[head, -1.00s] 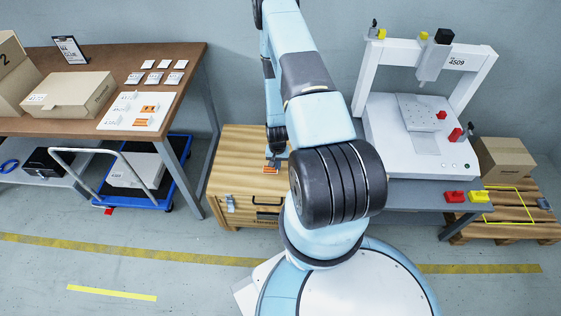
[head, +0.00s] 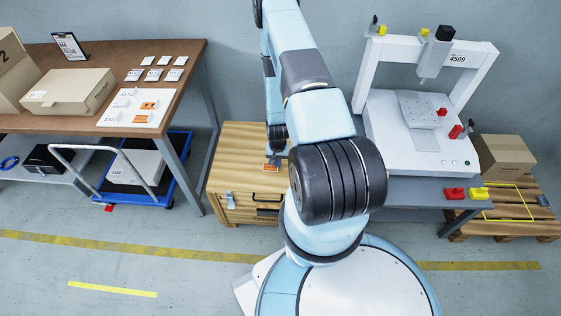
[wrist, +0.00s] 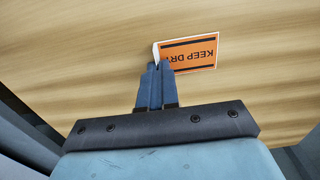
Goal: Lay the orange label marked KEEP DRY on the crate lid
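The orange label marked KEEP DRY (wrist: 190,54) lies over the wooden crate lid in the wrist view, its text upside down. It looks flat against or very close to the lid; I cannot tell if it fully touches. My gripper (wrist: 160,66) has its fingers together at the label's left end, with a small white upright flap of it between the tips. In the head view the label (head: 271,168) shows near the middle of the crate lid (head: 236,160). My arm hides most of my gripper and the lid's right part there.
A brown table (head: 190,62) at left holds a cardboard box (head: 75,92), a label sheet with orange labels (head: 135,106) and several small cards. A blue trolley (head: 180,150) stands below it. A white gantry machine (head: 425,145) stands on a bench to the right.

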